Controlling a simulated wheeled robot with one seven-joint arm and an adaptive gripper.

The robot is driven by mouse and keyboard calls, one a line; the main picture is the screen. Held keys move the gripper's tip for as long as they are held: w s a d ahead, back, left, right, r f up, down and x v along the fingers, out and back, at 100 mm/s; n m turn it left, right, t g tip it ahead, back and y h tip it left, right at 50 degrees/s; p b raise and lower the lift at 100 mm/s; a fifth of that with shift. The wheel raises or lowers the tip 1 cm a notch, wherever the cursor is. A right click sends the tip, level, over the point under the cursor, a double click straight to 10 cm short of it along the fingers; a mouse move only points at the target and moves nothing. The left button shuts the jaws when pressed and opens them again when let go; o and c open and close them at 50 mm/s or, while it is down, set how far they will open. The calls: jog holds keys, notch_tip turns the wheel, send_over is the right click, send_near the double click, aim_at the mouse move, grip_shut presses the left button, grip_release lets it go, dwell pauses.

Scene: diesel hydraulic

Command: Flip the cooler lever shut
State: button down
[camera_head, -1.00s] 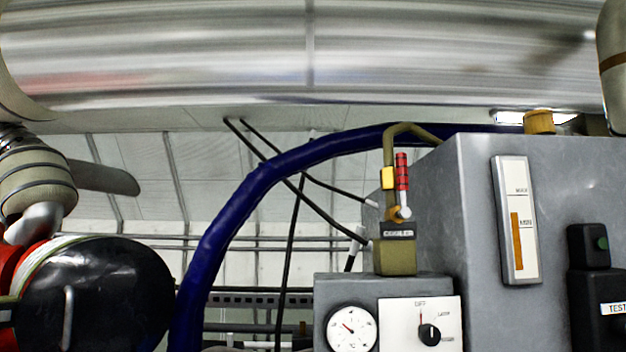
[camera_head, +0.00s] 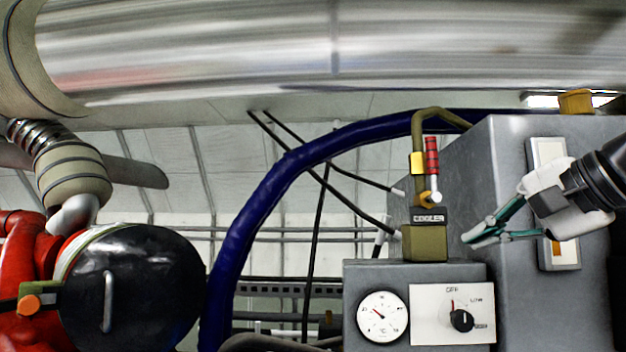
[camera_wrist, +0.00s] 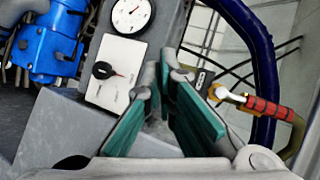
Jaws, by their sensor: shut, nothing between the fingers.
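The cooler lever (camera_head: 432,156) is a red handle with dark bands, standing upright beside the olive pipe above its pale pivot. Below it is the olive valve block (camera_head: 425,243) with a COOLER label (camera_head: 429,217). My gripper (camera_head: 470,238) is to the right of the block, in front of the grey cabinet, lower than the lever and apart from it in the picture. It is shut and empty, its green-padded fingers pointing left. In the wrist view the lever (camera_wrist: 268,107) lies to the right of my gripper (camera_wrist: 164,85), with clear space between them.
The grey cabinet (camera_head: 465,165) stands behind my gripper. A gauge (camera_head: 382,315) and a dial switch panel (camera_head: 450,315) sit below the valve. A blue hose (camera_head: 262,185) arches behind the lever. A black-ended red vessel (camera_head: 130,290) is at left. A large silver duct (camera_head: 250,50) runs overhead.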

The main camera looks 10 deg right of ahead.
aim_at(431, 171)
jog(key=d+r+m+t+h, duration=0.1)
jog(key=d+r+m+t, duration=0.2)
jog(key=d+r, duration=0.7)
notch_tip(431, 171, up, 4)
jog(key=shift+d+t, duration=0.2)
jog(key=shift+t, duration=0.7)
jog(key=a+p+x, duration=0.1)
jog(key=a+x, duration=0.1)
jog(key=x, duration=1)
jog(key=shift+a, duration=0.45)
jog(key=shift+w+a+r+n+g+p, duration=0.2)
jog(key=shift+a+r+n+g+p, duration=0.2)
jog(key=shift+a+n, duration=0.4)
